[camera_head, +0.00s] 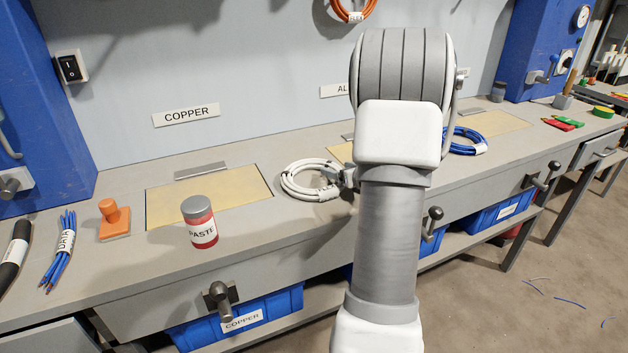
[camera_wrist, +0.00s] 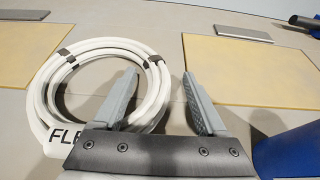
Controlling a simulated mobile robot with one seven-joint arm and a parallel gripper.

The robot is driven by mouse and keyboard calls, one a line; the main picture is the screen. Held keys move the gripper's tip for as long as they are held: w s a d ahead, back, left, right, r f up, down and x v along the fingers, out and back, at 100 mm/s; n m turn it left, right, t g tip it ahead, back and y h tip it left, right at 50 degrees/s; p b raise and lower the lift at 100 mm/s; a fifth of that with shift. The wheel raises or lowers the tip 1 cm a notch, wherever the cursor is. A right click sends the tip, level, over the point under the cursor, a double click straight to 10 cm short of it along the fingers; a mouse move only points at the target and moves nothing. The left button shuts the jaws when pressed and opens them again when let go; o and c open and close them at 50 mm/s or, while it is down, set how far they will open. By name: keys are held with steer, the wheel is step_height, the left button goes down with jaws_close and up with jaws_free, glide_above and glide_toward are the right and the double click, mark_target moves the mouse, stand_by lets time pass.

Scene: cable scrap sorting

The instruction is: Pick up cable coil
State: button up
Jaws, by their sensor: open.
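A white cable coil (camera_head: 300,182) lies flat on the grey bench between two tan panels. In the wrist view the white coil (camera_wrist: 45,90) is a ring with dark ties and a label reading "FLE", partly covered by my gripper. My gripper (camera_wrist: 159,75) is open, its fingers pointing at the coil's right side. The left finger overlaps the ring in the picture, and the right finger is outside it. The ring's right strands show between the fingers; I see no grip on them. In the head view my arm hides most of the gripper. A blue coil (camera_head: 468,142) lies farther right.
A red paste jar (camera_head: 203,230), an orange stamp-like block (camera_head: 114,220) and a blue DATA cable bundle (camera_head: 60,250) stand or lie at left. An orange coil (camera_head: 352,12) hangs on the wall. A blue object (camera_wrist: 290,150) is close to the gripper's right.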

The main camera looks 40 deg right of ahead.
jaws_close()
steer(key=shift+d, duration=0.1)
stand_by(0.4)
step_height(320, 180, up, 10)
steer(key=p, duration=0.3)
steer(key=shift+r+p, duration=0.1)
steer(key=shift+p, duration=0.3)
